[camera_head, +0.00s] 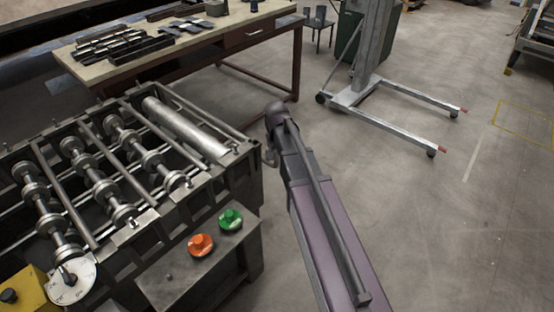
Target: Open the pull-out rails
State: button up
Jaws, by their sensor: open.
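The duct-forming machine (128,190) stands at the left, with several shafts of metal rollers (107,188) and a smooth cylinder (185,128) across its top. A thin metal bar (210,118) runs along its far right end beside the cylinder. I cannot tell for sure which parts are the pull-out rails. My arm reaches up from the bottom centre to the right of the machine. A small part of my gripper (270,156) shows at the arm's far end, close to the machine's right corner. It is open, and most of it is hidden by my arm.
A control box carries an orange button (201,245) and a green button (231,219) at the machine's front. A workbench (75,63) with metal parts stands behind. A lift with long legs (395,98) stands at the back right. The floor (450,230) at right is clear.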

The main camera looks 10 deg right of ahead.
grip_shut()
jog(key=shift+w, duration=0.15)
dwell(0.4)
